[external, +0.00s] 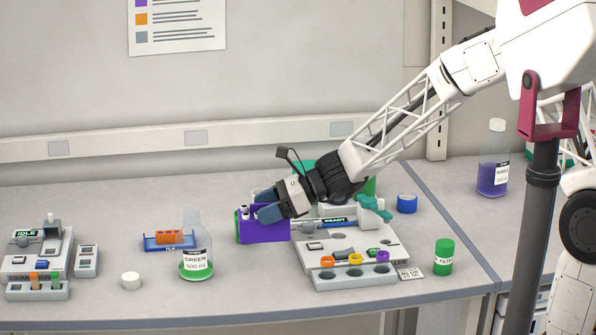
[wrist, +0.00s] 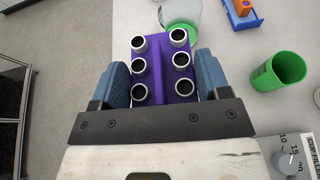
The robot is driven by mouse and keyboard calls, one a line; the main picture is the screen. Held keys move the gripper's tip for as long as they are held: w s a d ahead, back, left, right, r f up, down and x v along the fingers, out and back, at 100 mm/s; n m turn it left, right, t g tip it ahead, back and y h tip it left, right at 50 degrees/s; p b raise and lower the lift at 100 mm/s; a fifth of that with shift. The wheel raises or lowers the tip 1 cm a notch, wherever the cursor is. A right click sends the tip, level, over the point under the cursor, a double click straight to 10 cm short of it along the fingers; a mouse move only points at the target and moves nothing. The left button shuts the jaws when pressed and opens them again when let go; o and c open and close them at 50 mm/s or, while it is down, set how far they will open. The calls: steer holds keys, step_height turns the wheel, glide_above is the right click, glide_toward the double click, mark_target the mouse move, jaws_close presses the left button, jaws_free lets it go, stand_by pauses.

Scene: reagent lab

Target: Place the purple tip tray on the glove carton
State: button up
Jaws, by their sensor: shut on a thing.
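The purple tip tray (external: 264,229) is between the blue fingers of my gripper (external: 265,204), left of the grey READY station in the external view. In the wrist view the purple tip tray (wrist: 159,70) shows two rows of white-rimmed tips, with a finger of my gripper (wrist: 160,82) pressed on each side. I cannot tell whether its base touches the bench. I cannot pick out the glove carton for certain. A green object (external: 369,187) behind my arm is mostly hidden.
The grey READY station (external: 350,249) is right of the tray. The green bottle (external: 196,262) and blue rack (external: 170,244) stand left. A green cup (wrist: 279,73) is beside the tray in the wrist view. The front bench between bottle and station is clear.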

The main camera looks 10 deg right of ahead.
step_height(320, 180, up, 14)
steer(key=w+d+m+t, duration=0.1)
steer(key=w+d, duration=0.3)
steer(key=w, duration=0.6)
steer(key=w+d+m+t, duration=0.1)
steer(key=w+d, duration=0.3)
steer(key=w, duration=0.5)
steer(key=w+d+m+t, duration=0.1)
steer(key=w+d, duration=0.3)
steer(key=w, duration=0.6)
steer(key=w+d+m+t+h, duration=0.1)
steer(key=w+d+t, duration=0.1)
steer(key=w+d, duration=1.25)
steer(key=f, duration=0.5)
steer(key=shift+w+a+f, duration=0.15)
steer(key=shift+a+f, duration=0.05)
steer(key=shift+f, duration=0.1)
steer(key=shift+f, duration=2.5)
